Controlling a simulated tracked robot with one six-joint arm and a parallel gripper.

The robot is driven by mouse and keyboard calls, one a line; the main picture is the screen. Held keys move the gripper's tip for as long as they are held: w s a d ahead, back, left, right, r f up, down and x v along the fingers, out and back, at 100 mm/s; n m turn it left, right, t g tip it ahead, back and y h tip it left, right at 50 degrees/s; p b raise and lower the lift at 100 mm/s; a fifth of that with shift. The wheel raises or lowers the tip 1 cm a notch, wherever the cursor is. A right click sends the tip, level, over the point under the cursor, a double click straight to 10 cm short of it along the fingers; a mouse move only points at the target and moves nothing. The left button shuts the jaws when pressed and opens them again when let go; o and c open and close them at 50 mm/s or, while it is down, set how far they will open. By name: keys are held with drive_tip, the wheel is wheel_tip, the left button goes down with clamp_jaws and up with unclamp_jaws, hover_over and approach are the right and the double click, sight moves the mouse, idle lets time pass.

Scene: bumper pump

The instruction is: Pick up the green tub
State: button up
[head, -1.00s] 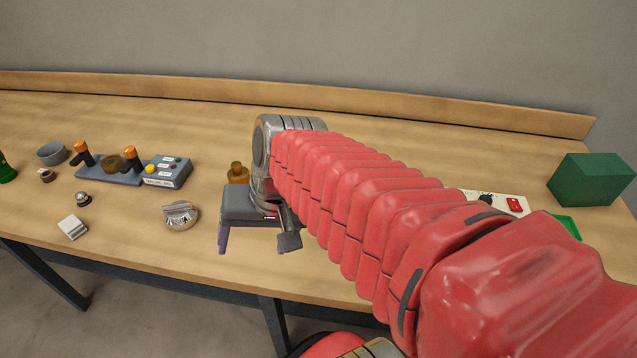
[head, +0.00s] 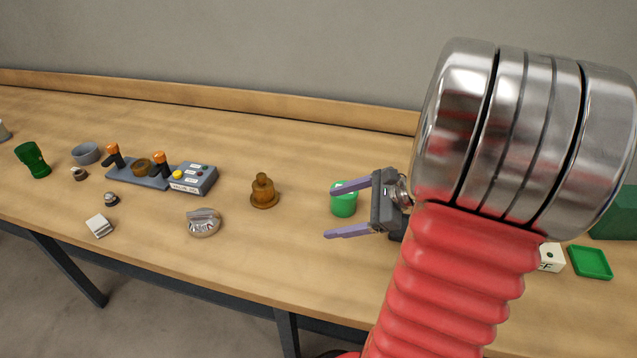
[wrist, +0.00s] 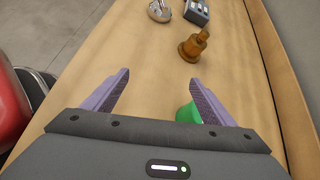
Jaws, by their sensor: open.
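The green tub (head: 343,203) stands on the table in the middle of the head view, with a pale top partly covered by a finger. My gripper (head: 338,210) is open, its two purple fingers pointing left. In the head view one finger overlaps the tub's top and the other shows in front of it. In the wrist view the tub (wrist: 187,113) is partly hidden behind the right finger and the gripper body, and the space between the fingers (wrist: 160,98) shows mostly bare table. I cannot tell whether a finger touches the tub.
A brown bell-shaped piece (head: 264,191) stands left of the tub. A metal knob (head: 203,222) and a grey control box (head: 193,179) are farther left. The table's front edge is near.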

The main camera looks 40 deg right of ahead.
sight(344, 197)
drive_tip(key=s+d+f+m+t+h, duration=0.1)
drive_tip(key=s+d+m+t, duration=0.1)
drive_tip(key=d+m, duration=0.2)
drive_tip(key=s+d+f+m+t+h, duration=0.1)
drive_tip(key=d+m+t+h, duration=0.1)
drive_tip(key=d, duration=0.6)
drive_tip(key=shift+s+d+f+m, duration=0.25)
drive_tip(key=shift+s+d+m, duration=0.1)
drive_tip(key=shift+m, duration=0.55)
drive_tip(key=shift+x, duration=4.35)
drive_tip(key=shift+a, duration=0.1)
drive_tip(key=shift+a+x, duration=0.2)
drive_tip(key=shift+x, duration=2.35)
drive_tip(key=shift+r, duration=0.1)
drive_tip(key=c, duration=1.4)
